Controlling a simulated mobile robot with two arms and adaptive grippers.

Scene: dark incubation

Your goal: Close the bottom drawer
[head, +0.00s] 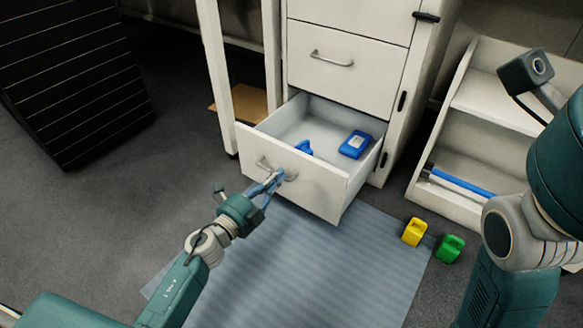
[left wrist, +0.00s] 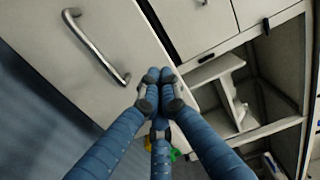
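The white bottom drawer (head: 323,200) stands pulled out of the white cabinet, its front facing me. A metal bar handle (head: 262,163) is on its front, and it also shows in the left wrist view (left wrist: 95,45). My left gripper (head: 278,175) is at the drawer front by the handle's right end. In the left wrist view its blue fingers (left wrist: 159,92) are drawn together to the right of the handle, with nothing seen between them. I cannot tell whether the fingertips touch the drawer front. My right arm shows at the right of the head view, but its gripper does not.
A blue box-like item (head: 355,145) and a smaller blue item (head: 304,148) lie inside the drawer. The closed drawer (head: 345,77) is above. Yellow (head: 414,232) and green (head: 450,248) blocks stand right of the blue mat (head: 330,275). A white shelf (head: 455,150) stands right; a black slatted unit (head: 75,85) stands left.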

